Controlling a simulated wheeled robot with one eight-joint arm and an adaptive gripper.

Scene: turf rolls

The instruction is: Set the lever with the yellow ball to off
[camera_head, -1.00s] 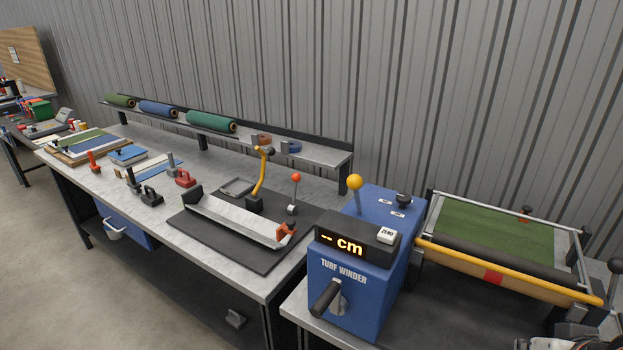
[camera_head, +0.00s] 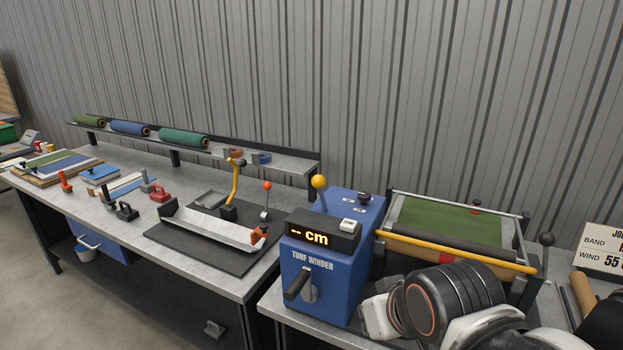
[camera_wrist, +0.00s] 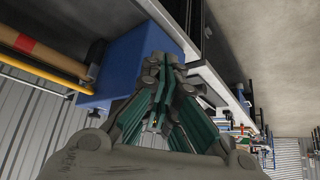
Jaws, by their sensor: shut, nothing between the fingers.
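The lever with the yellow ball (camera_head: 319,182) stands nearly upright on top of the blue turf winder (camera_head: 318,275), at the left of its top face. Two small labels lie right of it, too small to read. The winder's display (camera_head: 316,238) reads "-- cm". My gripper (camera_wrist: 170,62) shows in the wrist view, its fingers together and empty. It points toward the blue winder housing (camera_wrist: 125,62), which looks tilted there. The yellow-ball lever cannot be made out in the wrist view. My fingertips cannot be made out in the head view.
A black knob (camera_head: 364,197) and a white button (camera_head: 348,225) are also on the winder. A turf bed with a yellow bar (camera_head: 455,254) lies to its right. A red-ball lever (camera_head: 267,187) stands on the left bench. A sign (camera_head: 605,250) is at right.

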